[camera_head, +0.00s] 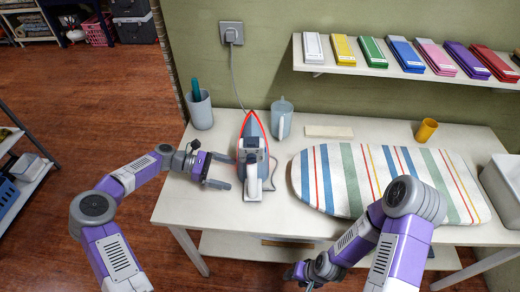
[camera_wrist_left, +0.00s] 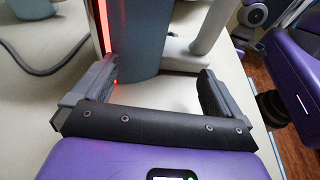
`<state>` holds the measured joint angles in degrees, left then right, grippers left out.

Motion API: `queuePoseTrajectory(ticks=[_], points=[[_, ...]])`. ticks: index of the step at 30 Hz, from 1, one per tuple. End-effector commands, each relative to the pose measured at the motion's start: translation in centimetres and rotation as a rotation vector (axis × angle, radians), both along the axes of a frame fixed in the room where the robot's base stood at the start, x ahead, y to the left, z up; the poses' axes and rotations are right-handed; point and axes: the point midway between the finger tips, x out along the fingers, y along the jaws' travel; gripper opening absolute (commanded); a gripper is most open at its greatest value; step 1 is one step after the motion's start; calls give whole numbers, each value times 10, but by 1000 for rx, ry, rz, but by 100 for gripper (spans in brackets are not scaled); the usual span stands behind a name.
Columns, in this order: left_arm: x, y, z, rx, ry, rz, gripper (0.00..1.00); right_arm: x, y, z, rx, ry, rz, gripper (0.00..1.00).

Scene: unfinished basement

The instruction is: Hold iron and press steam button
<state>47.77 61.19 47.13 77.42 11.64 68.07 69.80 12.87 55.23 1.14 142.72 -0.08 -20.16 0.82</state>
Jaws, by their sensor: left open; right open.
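The iron (camera_head: 253,150) stands on the white table with a glowing red outline around its soleplate and its light handle toward me. Its steam button is too small to tell apart. My left gripper (camera_head: 222,172) is open and empty just left of the iron, its fingers pointing at it. In the left wrist view, the iron's grey body (camera_wrist_left: 146,38) is right ahead of the open left fingers (camera_wrist_left: 155,85), with bare tabletop between them. My right gripper (camera_head: 303,272) is low in front of the table edge, away from the iron; its fingers are small and partly hidden.
A striped ironing board (camera_head: 345,180) lies right of the iron. A measuring jug (camera_head: 281,120) and a grey cup (camera_head: 200,110) stand behind. A cord runs up to the wall socket (camera_head: 231,34). The table's front left is clear.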

Motion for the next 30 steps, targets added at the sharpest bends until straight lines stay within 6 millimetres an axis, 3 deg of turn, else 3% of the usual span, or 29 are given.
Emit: queuePoseTrajectory(ticks=[5, 12, 26, 30], points=[[-3, -28, -15, 1, 6, -10, 100, 0, 0, -17, 0, 0, 0, 53], [-3, -55, -18, 2, 5, -11, 100, 0, 0, -6, 0, 0, 0, 53], [-2, -63, -22, 2, 5, -7, 100, 0, 0, -5, 0, 0, 0, 53], [-2, -63, -21, 2, 5, -7, 82, 0, 0, -5, 0, 0, 0, 53]])
